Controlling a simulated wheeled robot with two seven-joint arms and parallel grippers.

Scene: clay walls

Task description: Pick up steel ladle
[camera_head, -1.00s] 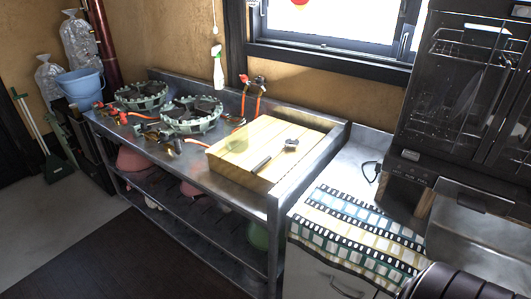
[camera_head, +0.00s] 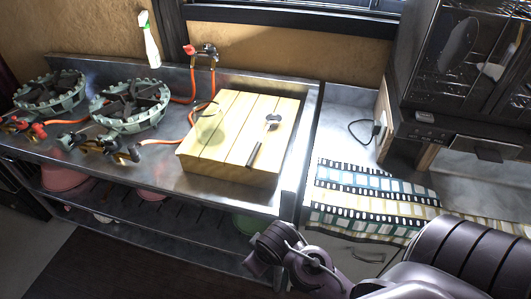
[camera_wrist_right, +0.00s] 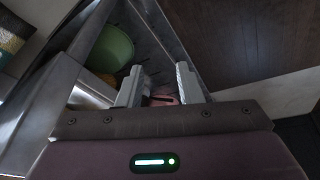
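The steel ladle (camera_head: 272,124) lies on the pale wooden block (camera_head: 207,161) on the steel counter. Its dark handle points toward the front and its small metal head lies toward the back right. My right arm shows at the bottom of the head view, in front of the counter and below the block, apart from the ladle. In the right wrist view my right gripper (camera_wrist_right: 160,88) is open, its two pale fingers apart with nothing held between them. The ladle is not seen in the wrist view. My left gripper is not in view.
Two gas burners (camera_head: 130,105) with orange hoses stand left of the block. A spray bottle (camera_head: 149,42) is behind them. A film-strip patterned cloth (camera_head: 365,197) covers the counter at right. A green bowl (camera_wrist_right: 112,49) sits on the lower shelf.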

